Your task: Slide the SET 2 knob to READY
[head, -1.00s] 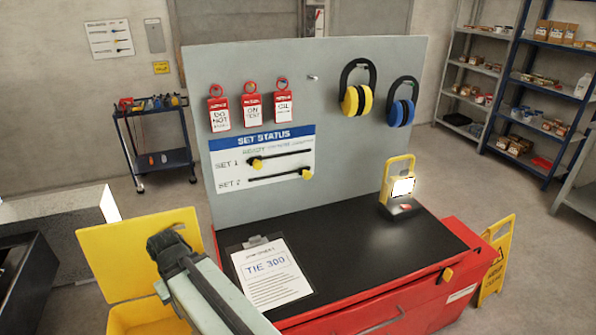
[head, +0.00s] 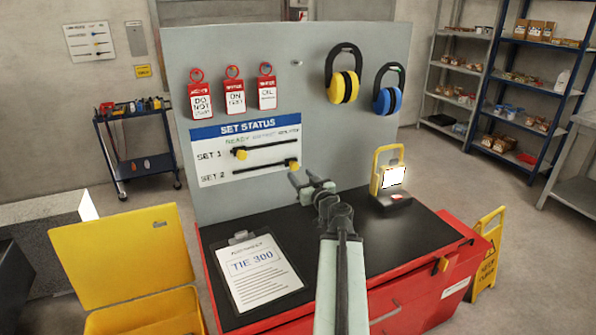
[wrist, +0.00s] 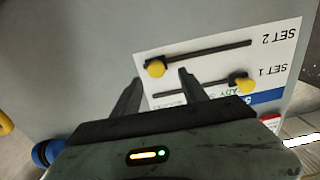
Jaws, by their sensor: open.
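The SET STATUS board (head: 245,135) hangs on the grey panel with two horizontal slots. The yellow SET 2 knob (head: 293,165) sits at the right end of the lower slot, away from the READY heading at the left. The SET 1 knob (head: 241,153) sits at the left end of the upper slot, below READY. My gripper (head: 308,181) is open and empty, just below and right of the SET 2 knob. In the upside-down wrist view, the SET 2 knob (wrist: 156,68) appears between my open fingertips (wrist: 161,76); I cannot tell whether they reach around it.
Red tags (head: 233,91) and ear defenders (head: 343,75) hang above on the panel. A lit yellow work lamp (head: 388,178) and a clipboard (head: 250,272) are on the black bench top (head: 425,230). An open yellow bin (head: 125,255) stands at left.

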